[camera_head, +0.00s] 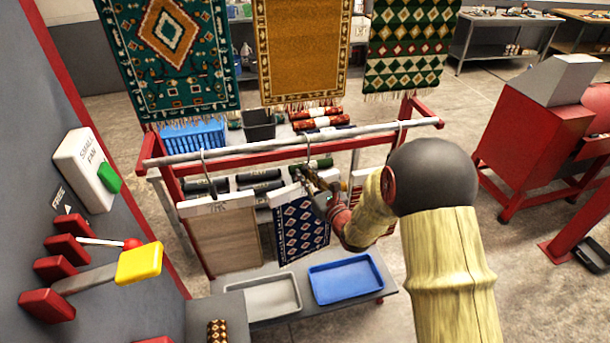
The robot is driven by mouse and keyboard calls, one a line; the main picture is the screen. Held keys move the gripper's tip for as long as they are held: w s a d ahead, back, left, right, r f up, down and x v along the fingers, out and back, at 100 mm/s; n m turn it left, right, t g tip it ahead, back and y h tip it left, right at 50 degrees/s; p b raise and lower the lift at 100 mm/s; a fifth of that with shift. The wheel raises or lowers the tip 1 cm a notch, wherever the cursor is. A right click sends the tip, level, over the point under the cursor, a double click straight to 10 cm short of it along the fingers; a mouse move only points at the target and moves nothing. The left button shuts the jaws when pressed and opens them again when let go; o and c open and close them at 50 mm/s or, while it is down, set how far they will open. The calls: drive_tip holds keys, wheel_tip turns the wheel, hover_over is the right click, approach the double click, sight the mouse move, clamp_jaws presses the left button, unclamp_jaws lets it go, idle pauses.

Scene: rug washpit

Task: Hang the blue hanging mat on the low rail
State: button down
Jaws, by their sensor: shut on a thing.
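The blue hanging mat (302,229) has a pale diamond pattern and hangs upright from a white top bar. A thin hook rises from it to the low rail (260,146), a pale round bar on a red frame. I cannot tell whether the hook rests on the rail or is only in front of it. My gripper (316,188) is at the mat's upper right, just below the rail, shut on the mat's hanger part. My arm and wrist partly hide the fingers and what lies to the right.
A beige mat (225,238) hangs from the rail at left; a red one is partly hidden at right. A grey tray (262,298) and blue tray (345,280) sit below. Large rugs hang behind. A wall panel with a yellow-ended lever (138,263) stands close at left.

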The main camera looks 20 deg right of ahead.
drive_tip(key=c, duration=1.8)
unclamp_jaws()
drive_tip(key=shift+o, duration=0.3)
drive_tip(key=v, duration=1.2)
